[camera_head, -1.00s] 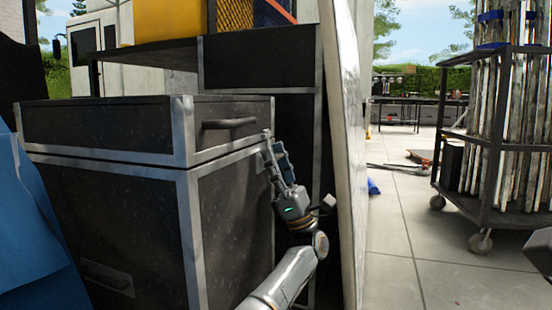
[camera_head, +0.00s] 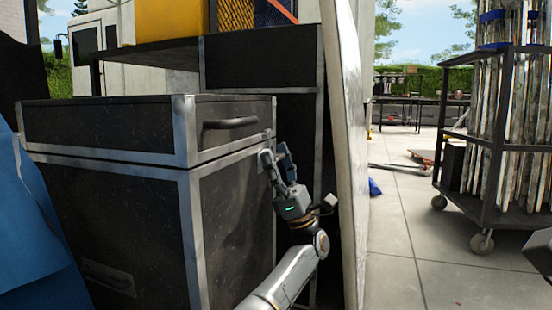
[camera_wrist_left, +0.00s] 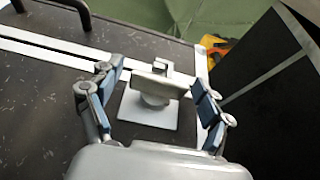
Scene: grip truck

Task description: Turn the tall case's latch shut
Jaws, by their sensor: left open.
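The tall case is a black box (camera_head: 235,235) with silver metal edges and a lid section with a handle. Its latch (camera_wrist_left: 155,85), a pale metal turn piece on a square plate, is on the case face near the corner edge in the left wrist view. My left gripper (camera_head: 274,153) is at the case's right side, just below the lid seam. In the left wrist view my left gripper (camera_wrist_left: 158,80) is open, with one blue-padded finger on each side of the latch. Contact with the latch cannot be told. The latch is mostly hidden by the fingers in the head view.
A pale upright panel (camera_head: 345,150) stands close to the right of my left arm. A dark wheeled rack (camera_head: 490,190) holds long upright pieces farther right. Blue fabric (camera_head: 35,240) is at the left. Paved floor (camera_head: 405,260) is open between panel and rack.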

